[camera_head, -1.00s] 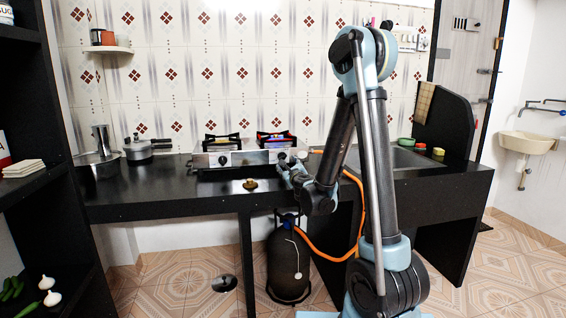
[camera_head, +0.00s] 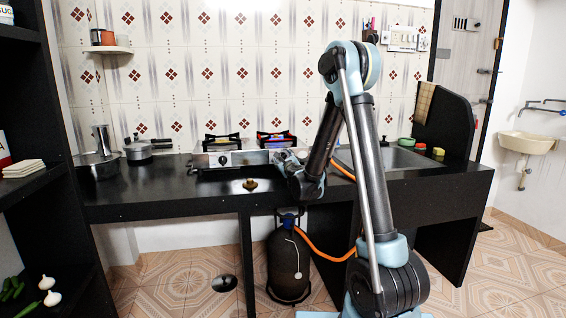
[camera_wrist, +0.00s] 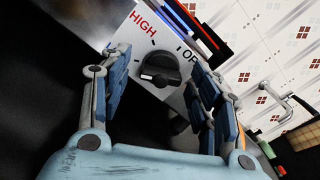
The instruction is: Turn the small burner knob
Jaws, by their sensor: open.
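The stove (camera_head: 233,159) is a steel unit on the black counter, with two burners on top. In the wrist view a black round knob (camera_wrist: 160,70) sits on its pale front panel, with red "HIGH" and black "OF…" lettering around it. My gripper (camera_wrist: 161,60) is open, one finger left of the knob and one right of it. I cannot tell whether either finger touches the knob. In the head view my gripper (camera_head: 280,156) is at the right end of the stove front and hides the knob there. Another knob (camera_head: 222,160) shows left of it.
A pot (camera_head: 137,150) and another vessel stand on the counter to the left. A small brass-coloured item (camera_head: 250,184) lies near the counter's front edge. The sink (camera_head: 390,158) is to the right. A gas cylinder (camera_head: 288,265) with an orange hose (camera_head: 325,254) stands below.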

